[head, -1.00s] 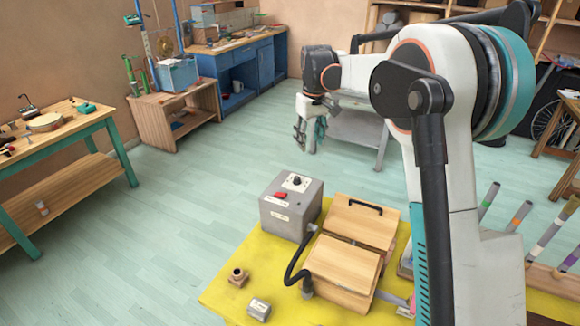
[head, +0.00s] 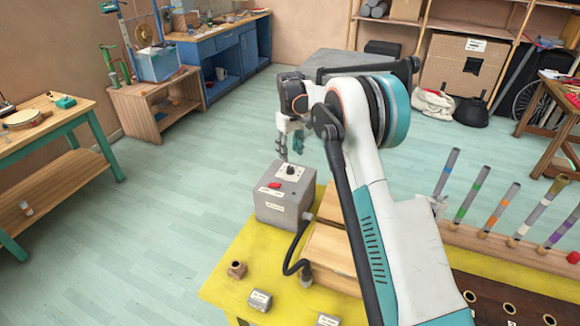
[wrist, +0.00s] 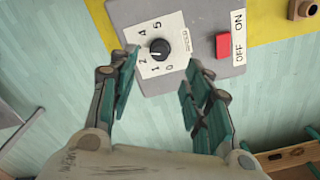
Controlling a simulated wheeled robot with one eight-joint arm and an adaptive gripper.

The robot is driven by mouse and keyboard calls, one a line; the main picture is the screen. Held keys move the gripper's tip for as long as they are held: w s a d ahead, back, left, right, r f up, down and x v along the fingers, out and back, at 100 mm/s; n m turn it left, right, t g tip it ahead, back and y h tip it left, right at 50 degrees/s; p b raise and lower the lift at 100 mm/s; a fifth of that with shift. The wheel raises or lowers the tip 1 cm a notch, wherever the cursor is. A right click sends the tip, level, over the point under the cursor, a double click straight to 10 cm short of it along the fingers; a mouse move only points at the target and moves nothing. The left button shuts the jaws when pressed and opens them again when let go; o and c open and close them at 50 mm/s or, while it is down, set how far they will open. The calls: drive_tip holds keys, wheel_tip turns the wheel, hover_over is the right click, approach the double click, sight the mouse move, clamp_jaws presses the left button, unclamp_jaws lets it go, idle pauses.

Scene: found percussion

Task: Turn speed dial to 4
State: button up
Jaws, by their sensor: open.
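The grey control box (head: 268,208) stands on the yellow table. Its top carries a black speed dial (head: 290,170) on a white plate. The spot between 2 and 4 is partly covered by a finger. I cannot tell for certain where the dial's pointer aims. My gripper (head: 291,143) is above the back of the box. In the wrist view my gripper (wrist: 160,66) is open and empty, its fingers on either side of the dial plate, apart from the knob.
A red OFF/ON switch (wrist: 229,45) sits beside the dial. A wooden box (head: 328,250) and black hose stand next to the control box. Small metal parts (head: 260,300) lie in front. Coloured tubes (head: 505,205) stand at right. The floor left of the table is clear.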

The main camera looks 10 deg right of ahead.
sight(290, 167)
wheel_tip(290, 167, down, 7)
drive_tip(key=shift+r+b, duration=0.1)
drive_tip(key=shift+b, duration=0.35)
clamp_jaws()
